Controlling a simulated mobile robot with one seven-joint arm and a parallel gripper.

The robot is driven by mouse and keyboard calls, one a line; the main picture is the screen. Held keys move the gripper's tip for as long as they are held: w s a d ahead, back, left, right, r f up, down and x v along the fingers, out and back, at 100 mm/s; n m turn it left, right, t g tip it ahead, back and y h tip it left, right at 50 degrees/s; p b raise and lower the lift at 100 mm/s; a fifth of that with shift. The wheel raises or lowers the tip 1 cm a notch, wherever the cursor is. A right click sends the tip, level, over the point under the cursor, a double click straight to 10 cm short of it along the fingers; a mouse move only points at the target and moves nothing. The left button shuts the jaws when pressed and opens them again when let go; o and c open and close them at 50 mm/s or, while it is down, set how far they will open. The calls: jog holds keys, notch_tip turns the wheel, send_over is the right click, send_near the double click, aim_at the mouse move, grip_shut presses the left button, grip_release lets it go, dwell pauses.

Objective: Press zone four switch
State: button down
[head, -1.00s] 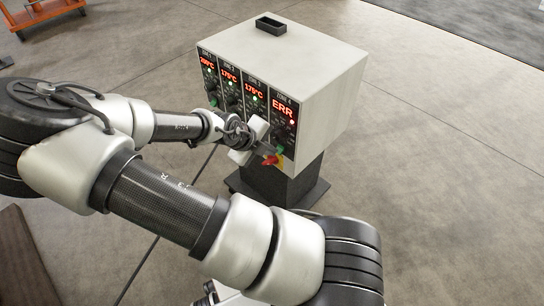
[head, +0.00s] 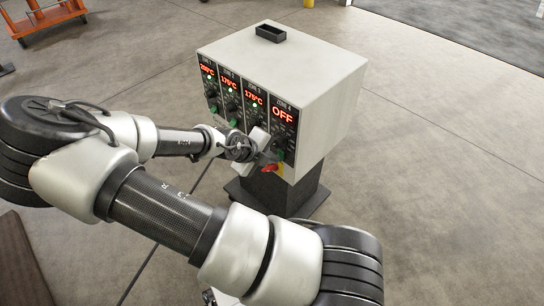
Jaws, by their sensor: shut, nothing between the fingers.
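The control box (head: 320,85) is a pale cabinet with several zone panels on its front face. The zone four panel (head: 283,130) is at the right end of the face, and its display (head: 283,115) reads OFF in red. Below that display I see a green part (head: 280,154) and a red part with yellow beside it (head: 269,168), close to my gripper. My gripper (head: 262,161) is shut and empty at the lower part of the zone four panel. Its fingertips are small and partly hidden by my wrist, so I cannot tell whether they touch the switch.
The other zone displays show red temperatures, with green lights below. A small black tray (head: 270,33) sits on top of the box. The box stands on a dark pedestal (head: 285,190). An orange cart (head: 45,15) is far left; the floor to the right is clear.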

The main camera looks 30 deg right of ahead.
jog(key=shift+r, duration=0.1)
jog(key=shift+r+p, duration=0.65)
jog(key=shift+p, duration=0.35)
jog(key=shift+a+r, duration=0.1)
jog(key=shift+r, duration=0.05)
